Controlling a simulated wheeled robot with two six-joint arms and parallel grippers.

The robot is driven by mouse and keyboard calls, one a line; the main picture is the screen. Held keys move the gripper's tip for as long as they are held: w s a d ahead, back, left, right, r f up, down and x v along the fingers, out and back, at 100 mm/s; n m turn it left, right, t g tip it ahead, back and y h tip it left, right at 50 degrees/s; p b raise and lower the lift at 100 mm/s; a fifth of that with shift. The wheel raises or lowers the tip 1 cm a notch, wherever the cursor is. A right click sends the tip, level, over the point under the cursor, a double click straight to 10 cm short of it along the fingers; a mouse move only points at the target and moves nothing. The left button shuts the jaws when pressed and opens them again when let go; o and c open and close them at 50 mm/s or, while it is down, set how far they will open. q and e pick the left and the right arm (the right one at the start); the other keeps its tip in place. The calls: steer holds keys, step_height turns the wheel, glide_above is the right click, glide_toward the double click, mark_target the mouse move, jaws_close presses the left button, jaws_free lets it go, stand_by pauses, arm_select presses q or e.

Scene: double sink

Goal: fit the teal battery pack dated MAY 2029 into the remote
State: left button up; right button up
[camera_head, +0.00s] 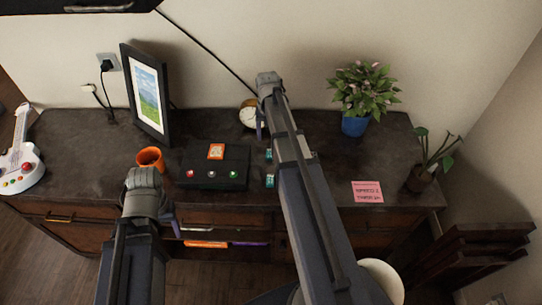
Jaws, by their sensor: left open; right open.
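Two small teal blocks, which look like battery packs, lie on the dark cabinet top: one farther back (269,154) and one nearer the front (269,181). Any dates on them are too small to read. A black box-like device with several coloured buttons (213,176) sits left of them, with an orange label or piece (216,151) on top; I cannot tell whether it is the remote. My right gripper (260,122) is open above the back of the cabinet, its fingers mostly hidden by the arm. My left gripper (174,220) is open near the front edge, partly hidden by its wrist.
An orange cup (150,158) stands left of the black device. A picture frame (146,95), a round clock-like object (248,115) and a blue-potted plant (356,123) stand behind. A pink note (367,191) and a small plant (419,178) are right. Bare top lies between the plants.

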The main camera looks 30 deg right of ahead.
mark_target(270, 153)
steer(key=shift+s+a+f+b, duration=0.1)
steer(key=shift+s+f+b, duration=0.05)
steer(key=shift+f+b, duration=1.1)
steer(key=shift+s+f+b, duration=0.15)
steer(key=shift+f+b, duration=1)
steer(key=shift+f, duration=0.15)
steer(key=shift+s+a+f+b, duration=0.1)
steer(key=shift+s+f+b, duration=0.05)
steer(key=shift+f+b, duration=1.1)
jaws_close()
